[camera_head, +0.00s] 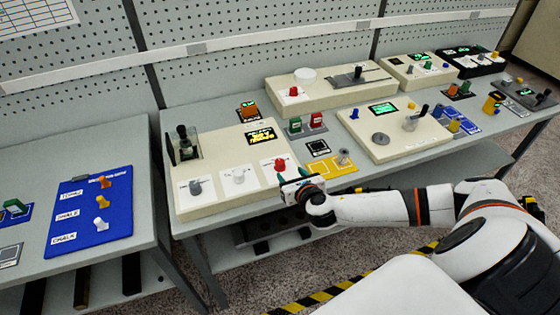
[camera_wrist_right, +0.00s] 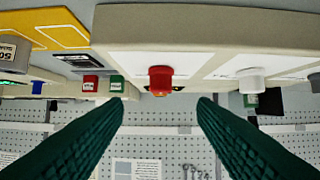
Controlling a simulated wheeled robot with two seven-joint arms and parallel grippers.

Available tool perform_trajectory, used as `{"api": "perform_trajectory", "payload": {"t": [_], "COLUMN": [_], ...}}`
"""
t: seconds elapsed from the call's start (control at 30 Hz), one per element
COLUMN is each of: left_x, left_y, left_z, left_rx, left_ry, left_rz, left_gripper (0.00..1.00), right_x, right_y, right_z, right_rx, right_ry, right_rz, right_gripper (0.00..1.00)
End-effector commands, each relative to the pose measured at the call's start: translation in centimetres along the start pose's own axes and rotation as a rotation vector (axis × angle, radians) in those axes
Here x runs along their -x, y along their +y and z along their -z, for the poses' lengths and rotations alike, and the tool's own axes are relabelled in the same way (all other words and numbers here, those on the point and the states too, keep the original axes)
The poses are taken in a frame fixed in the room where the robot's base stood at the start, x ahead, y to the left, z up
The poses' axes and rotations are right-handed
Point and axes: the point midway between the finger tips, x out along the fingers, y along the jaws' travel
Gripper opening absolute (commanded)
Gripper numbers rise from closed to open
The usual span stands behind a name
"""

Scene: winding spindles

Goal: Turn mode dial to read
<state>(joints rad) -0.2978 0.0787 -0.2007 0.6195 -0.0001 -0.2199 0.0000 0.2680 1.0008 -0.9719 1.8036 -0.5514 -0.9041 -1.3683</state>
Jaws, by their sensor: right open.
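A cream console (camera_head: 222,154) on the middle bench carries a red knob (camera_head: 280,164), a white knob (camera_head: 239,176) and a grey knob (camera_head: 195,187), each on a white label card. I cannot read the labels, so I cannot tell which knob is the mode dial. My right gripper (camera_head: 286,183) is at the console's front right corner, just in front of the red knob. In the right wrist view its green fingers (camera_wrist_right: 162,99) are open and empty, with the red knob (camera_wrist_right: 160,80) beyond the gap between them, apart from both. My left gripper is not in view.
A small display (camera_head: 260,136) with lit text and a lever box (camera_head: 187,145) sit on the console. A yellow tray (camera_head: 333,165) lies close right of my gripper. Red and green blocks (camera_head: 306,124) stand behind. Another console (camera_head: 395,135) is farther right.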

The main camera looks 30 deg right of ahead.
Motion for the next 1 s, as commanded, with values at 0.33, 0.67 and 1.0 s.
{"api": "perform_trajectory", "payload": {"t": [0.33, 0.67, 1.0], "left_x": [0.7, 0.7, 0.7], "left_y": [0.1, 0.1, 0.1], "left_z": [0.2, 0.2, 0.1], "left_rx": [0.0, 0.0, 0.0], "left_ry": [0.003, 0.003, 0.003], "left_rz": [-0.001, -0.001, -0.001], "left_gripper": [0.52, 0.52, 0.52], "right_x": [-6.8, -10.2, -10.5], "right_y": [-0.1, -0.1, -0.1], "right_z": [0.0, -0.1, -0.1], "right_rx": [-0.007, -0.007, -0.007], "right_ry": [0.0, -0.002, -0.003], "right_rz": [-0.001, 0.0, 0.001], "right_gripper": [0.52, 0.52, 0.51]}}
